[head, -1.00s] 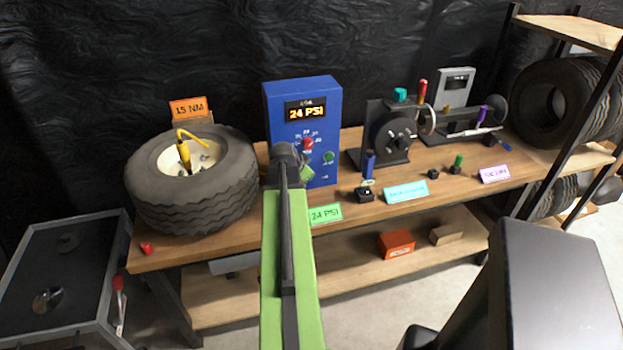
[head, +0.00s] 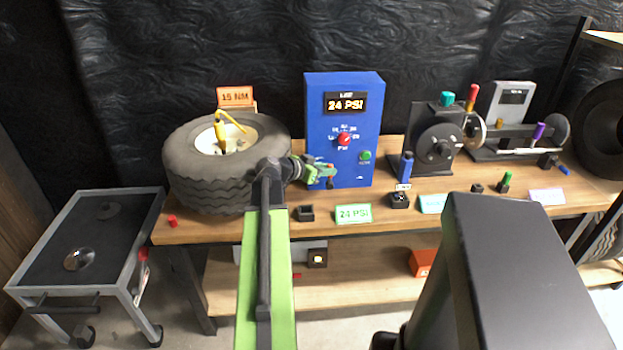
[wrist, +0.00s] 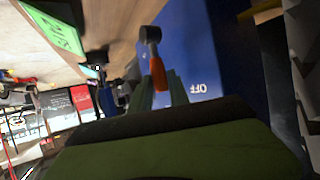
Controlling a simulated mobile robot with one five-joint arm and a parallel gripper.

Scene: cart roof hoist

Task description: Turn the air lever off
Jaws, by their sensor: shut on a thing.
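The blue inflator box (head: 318,120) stands on the bench, its display reading 24 PSI. It has a red knob (head: 344,139) and a green button (head: 365,156) on its front. My gripper (head: 324,172) is at the box's lower left. In the wrist view, the orange air lever (wrist: 157,72) with a grey end (wrist: 151,34) lies between my gripper's fingers (wrist: 161,92), which are shut on it. White OFF lettering (wrist: 198,89) shows on the blue face beside the lever. The lever's base is partly hidden in the head view.
A tyre (head: 205,185) with a yellow valve tool lies left of the box. A small dark block (head: 304,213) and a green 24 PSI card (head: 353,214) are at the bench's front edge. A balancing machine (head: 435,145) stands right. A grey cart (head: 75,250) is at left.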

